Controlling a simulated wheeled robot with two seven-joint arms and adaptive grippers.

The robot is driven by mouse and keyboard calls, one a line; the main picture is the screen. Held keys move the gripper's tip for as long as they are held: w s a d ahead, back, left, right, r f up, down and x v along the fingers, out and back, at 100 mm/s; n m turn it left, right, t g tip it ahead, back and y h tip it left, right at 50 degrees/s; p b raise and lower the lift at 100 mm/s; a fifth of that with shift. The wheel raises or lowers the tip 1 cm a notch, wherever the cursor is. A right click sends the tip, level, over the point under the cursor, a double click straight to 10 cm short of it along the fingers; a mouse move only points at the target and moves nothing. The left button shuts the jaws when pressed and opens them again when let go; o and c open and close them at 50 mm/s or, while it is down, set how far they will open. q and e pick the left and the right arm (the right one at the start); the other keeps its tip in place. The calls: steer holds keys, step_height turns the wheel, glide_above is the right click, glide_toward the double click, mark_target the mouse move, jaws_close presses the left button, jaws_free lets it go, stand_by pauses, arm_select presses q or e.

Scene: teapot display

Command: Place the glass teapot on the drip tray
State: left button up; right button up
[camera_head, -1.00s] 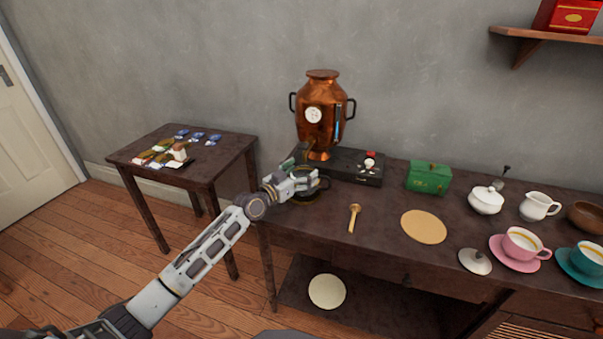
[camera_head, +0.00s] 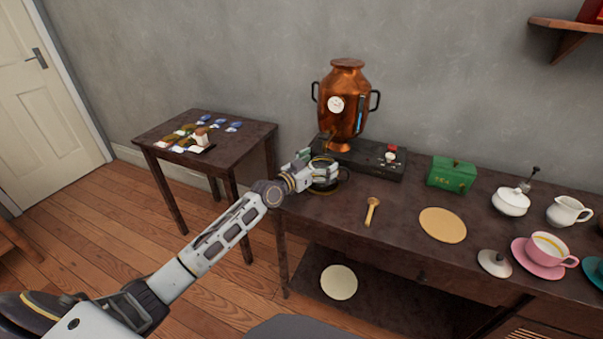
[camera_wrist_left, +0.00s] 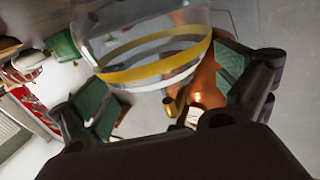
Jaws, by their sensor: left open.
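The glass teapot (camera_wrist_left: 150,48) fills the top of the left wrist view, clear with a yellow band. In the head view it is mostly hidden behind my left gripper (camera_head: 318,171); a dark round rim shows there. My left gripper is open, with its green pads apart at the near side of the glass; I cannot tell whether they touch it. The gripper is at the left end of the dark table, just in front of the copper urn (camera_head: 346,95). I cannot clearly make out the drip tray, which may be under the teapot. My right gripper is out of view.
A green tea box (camera_head: 452,174), wooden spoon (camera_head: 371,211), round tan mat (camera_head: 443,225), white sugar bowl (camera_head: 511,202) and pink cup (camera_head: 547,248) stand rightward. A small side table (camera_head: 240,149) stands left.

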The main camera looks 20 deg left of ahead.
arm_select(q)
steer(key=shift+s+a+f, duration=0.1)
steer(key=shift+s+a, duration=0.05)
steer(key=shift+s, duration=0.15)
steer(key=shift+v, duration=1.05)
steer(key=shift+p+v, duration=0.35)
steer(key=shift+v, duration=3.55)
steer(key=shift+s+a, duration=0.2)
steer(key=shift+s, duration=0.35)
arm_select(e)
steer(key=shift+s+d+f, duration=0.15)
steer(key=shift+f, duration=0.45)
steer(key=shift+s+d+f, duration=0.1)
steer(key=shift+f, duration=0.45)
